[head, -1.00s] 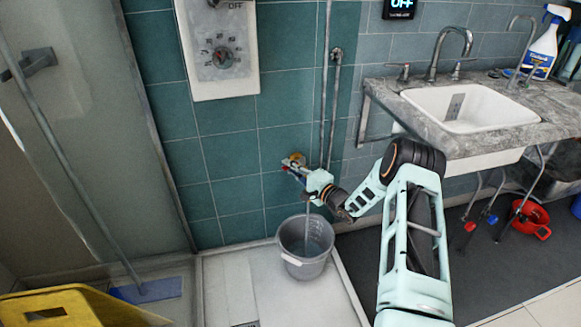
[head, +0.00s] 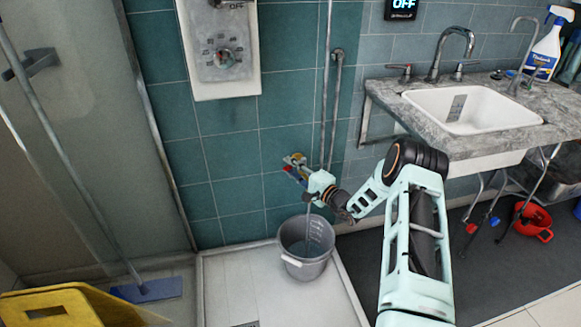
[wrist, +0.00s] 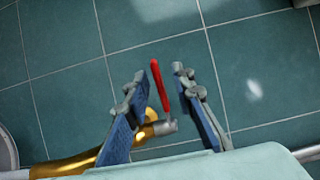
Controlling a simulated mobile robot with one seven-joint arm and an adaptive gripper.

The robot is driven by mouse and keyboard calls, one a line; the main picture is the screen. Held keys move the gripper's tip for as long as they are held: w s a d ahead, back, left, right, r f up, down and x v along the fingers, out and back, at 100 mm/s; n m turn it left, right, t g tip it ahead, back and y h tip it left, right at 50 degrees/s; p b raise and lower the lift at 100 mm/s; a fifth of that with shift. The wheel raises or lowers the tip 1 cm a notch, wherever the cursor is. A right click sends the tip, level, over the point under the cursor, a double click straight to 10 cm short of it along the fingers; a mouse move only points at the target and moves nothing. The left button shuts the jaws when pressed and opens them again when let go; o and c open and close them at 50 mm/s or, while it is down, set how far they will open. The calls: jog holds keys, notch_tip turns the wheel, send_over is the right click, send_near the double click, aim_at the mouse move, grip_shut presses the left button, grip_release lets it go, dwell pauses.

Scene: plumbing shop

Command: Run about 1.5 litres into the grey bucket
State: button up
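The grey bucket (head: 306,268) stands upright on the white tray floor below my gripper. Graduation marks show on its inner wall; its water level is hard to read. A thin streak runs down from beneath my gripper into the bucket, apparently water. In the wrist view, a brass tap (wrist: 88,160) with a red lever (wrist: 160,86) is by the teal wall. My gripper (wrist: 156,80) is open around the red lever, with a gap on each side. In the head view my gripper (head: 296,166) largely hides the tap.
A white shower control panel (head: 222,80) is on the wall above left. A pipe (head: 328,110) runs down the wall behind my arm. A sink (head: 470,108) stands at right, with a red pot (head: 533,221) below. A yellow object (head: 70,308) is at lower left.

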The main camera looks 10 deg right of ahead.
jog(key=v, duration=1.1)
jog(key=shift+s+d, duration=0.15)
jog(key=shift+s, duration=0.15)
dwell(0.7)
